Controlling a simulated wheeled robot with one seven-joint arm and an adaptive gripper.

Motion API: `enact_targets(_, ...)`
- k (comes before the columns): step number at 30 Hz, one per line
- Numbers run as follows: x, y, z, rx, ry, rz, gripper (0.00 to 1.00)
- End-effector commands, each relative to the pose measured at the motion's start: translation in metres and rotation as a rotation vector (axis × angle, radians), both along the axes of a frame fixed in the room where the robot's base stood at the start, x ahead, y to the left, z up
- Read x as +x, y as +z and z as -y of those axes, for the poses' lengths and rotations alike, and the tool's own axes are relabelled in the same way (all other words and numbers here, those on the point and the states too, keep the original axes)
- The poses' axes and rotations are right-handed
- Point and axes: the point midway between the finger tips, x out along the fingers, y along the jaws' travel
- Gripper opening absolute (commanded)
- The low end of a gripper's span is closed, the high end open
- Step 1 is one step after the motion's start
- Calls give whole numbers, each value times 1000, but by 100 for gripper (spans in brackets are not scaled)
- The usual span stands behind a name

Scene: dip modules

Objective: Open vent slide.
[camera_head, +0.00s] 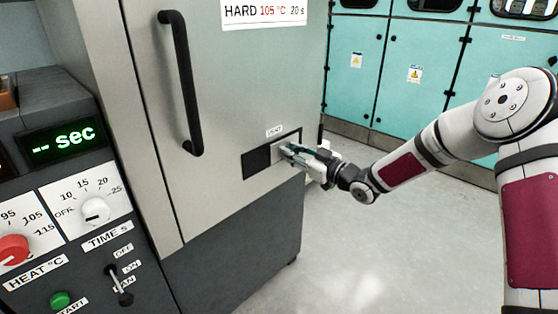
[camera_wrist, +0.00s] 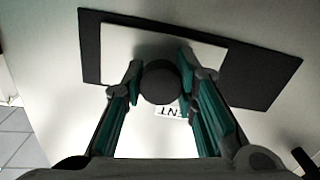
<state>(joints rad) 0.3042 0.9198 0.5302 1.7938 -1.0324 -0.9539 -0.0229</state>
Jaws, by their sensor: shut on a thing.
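The vent slide is a pale plate (camera_wrist: 130,45) set in a dark rectangular recess (camera_wrist: 262,82) on the front of the grey cabinet. A dark round knob (camera_wrist: 160,84) stands out from the plate. In the head view the dark recess (camera_head: 256,162) shows bare to the left of the plate, with a thin dark strip at its right. My gripper (camera_head: 288,152) reaches the slide from the right. In the wrist view its teal-padded fingers (camera_wrist: 160,66) are closed around the knob, one on each side. In the head view the fingers hide the knob.
A small label (camera_head: 274,131) sits above the recess. A black door handle (camera_head: 184,85) stands out at the upper left. A control panel with dials (camera_head: 95,210) and a toggle switch (camera_head: 119,285) is at the left. Open floor (camera_head: 350,250) lies to the right, before teal cabinets (camera_head: 410,80).

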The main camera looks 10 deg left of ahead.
Motion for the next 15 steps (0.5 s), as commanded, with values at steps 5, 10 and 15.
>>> enact_targets(5,13,1,10,-1,1,3,0)
enact_targets(10,14,1,11,-2,-1,2,0)
enact_targets(15,15,1,12,-1,-3,3,40)
